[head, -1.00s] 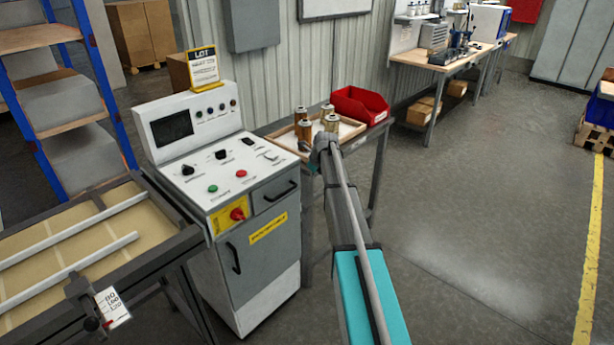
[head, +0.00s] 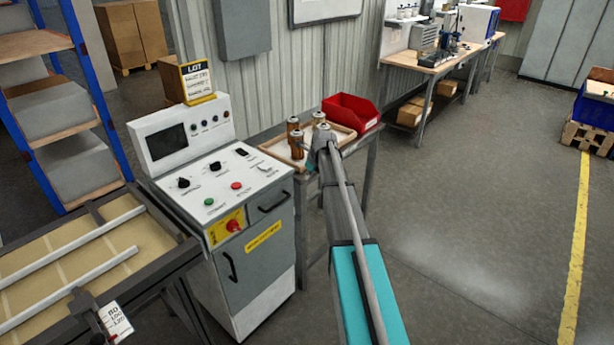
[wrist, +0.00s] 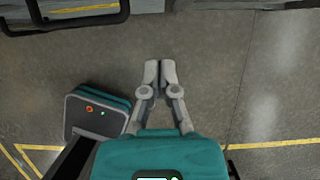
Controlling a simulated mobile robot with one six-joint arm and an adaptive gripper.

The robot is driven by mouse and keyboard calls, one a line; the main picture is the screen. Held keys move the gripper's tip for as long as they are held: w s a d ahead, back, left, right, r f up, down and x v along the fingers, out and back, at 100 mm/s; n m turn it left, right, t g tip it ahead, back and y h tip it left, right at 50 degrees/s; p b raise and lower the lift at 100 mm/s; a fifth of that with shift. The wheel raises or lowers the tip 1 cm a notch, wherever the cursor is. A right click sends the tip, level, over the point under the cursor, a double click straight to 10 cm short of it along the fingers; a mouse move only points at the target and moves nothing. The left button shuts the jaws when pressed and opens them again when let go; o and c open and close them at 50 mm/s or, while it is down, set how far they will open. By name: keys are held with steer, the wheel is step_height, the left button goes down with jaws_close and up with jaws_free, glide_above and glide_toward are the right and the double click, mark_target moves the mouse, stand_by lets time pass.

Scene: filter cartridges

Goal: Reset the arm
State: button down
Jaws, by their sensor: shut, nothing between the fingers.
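My arm (head: 345,220) stretches up from the bottom of the head view. Its upper joint overlaps the front right of a wooden tray (head: 283,157) of cartridges. My gripper (wrist: 160,72) shows in the wrist view, its two grey fingertips together with nothing between them. It points at bare concrete floor, with no object at the tips. I cannot make out the gripper in the head view. Several amber cartridges (head: 297,145) with pale caps stand upright in the tray, some partly hidden by my arm.
A red bin (head: 350,113) stands behind the tray on the same table. A control cabinet (head: 255,270) with buttons stands left of it, and a framed bench (head: 140,255) is at the lower left. A workbench (head: 430,65) is at the back. The floor at right is open.

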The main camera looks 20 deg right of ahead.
stand_by(0.6)
steer(key=s+a+n+g, duration=0.1)
steer(key=s+a+n, duration=0.7)
steer(key=s+n, duration=0.2)
steer(key=s+a+n+g+h, duration=0.1)
steer(key=s+a+n, duration=0.7)
steer(key=s+n, duration=0.2)
steer(key=s+a+f+n+g, duration=0.1)
steer(key=s+a+n, duration=0.7)
steer(key=s+n, duration=0.3)
steer(key=shift+s+a+g+h, duration=0.35)
steer(key=shift+s+g+h, duration=0.05)
steer(key=shift+s, duration=1.15)
steer(key=shift+f, duration=0.1)
steer(key=shift+d, duration=0.1)
